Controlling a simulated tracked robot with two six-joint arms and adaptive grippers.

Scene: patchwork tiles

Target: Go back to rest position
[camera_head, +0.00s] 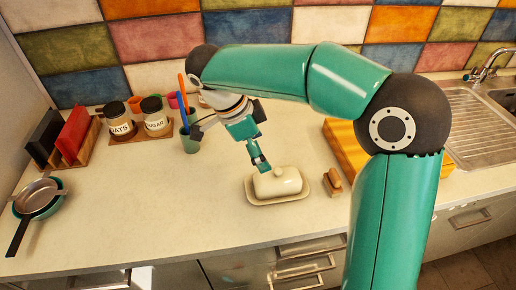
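My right arm comes in from the lower right and bends over the counter. Its gripper (262,166) points down, just above and left of the knob on a cream butter dish (275,184). The fingertips look very near the lid; I cannot tell whether they touch it. The fingers are small and seen nearly in line, so whether they are open or shut is unclear. No object shows lifted in them. My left gripper is not in view.
The butter dish stands on a cream tray (254,198). Oats (119,126) and sugar (156,122) jars, a utensil cup (190,143), a rack (72,140) and pans (38,196) stand left. A wooden board (343,150) and sink (478,125) lie right.

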